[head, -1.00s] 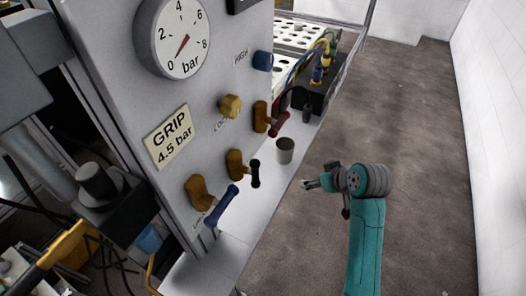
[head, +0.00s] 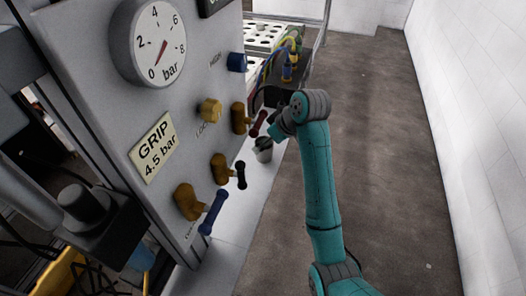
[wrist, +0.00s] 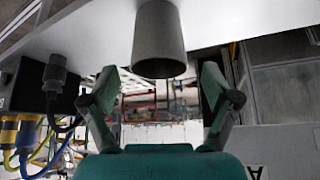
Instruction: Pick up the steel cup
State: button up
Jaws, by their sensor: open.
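The steel cup (head: 264,155) is a plain grey cup on the narrow light ledge (head: 227,240) beside the control panel. In the head view my wrist and gripper (head: 268,138) are right at the cup and cover part of its upper side. In the wrist view the cup (wrist: 158,38) is at the top middle, in line with the gap between the fingers. My gripper (wrist: 160,82) is open, with one finger to each side of the cup's near end. I see no finger closed on the cup.
The panel with its gauge (head: 155,45), brown-yellow valves and dark-handled levers (head: 213,212) stands just left of the cup. A black connector block with blue and yellow cables (wrist: 35,90) is close by. Open floor (head: 370,170) lies to the right.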

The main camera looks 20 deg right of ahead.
jog(key=shift+x, duration=2.8)
jog(key=shift+d, duration=0.15)
jog(key=c, duration=1.3)
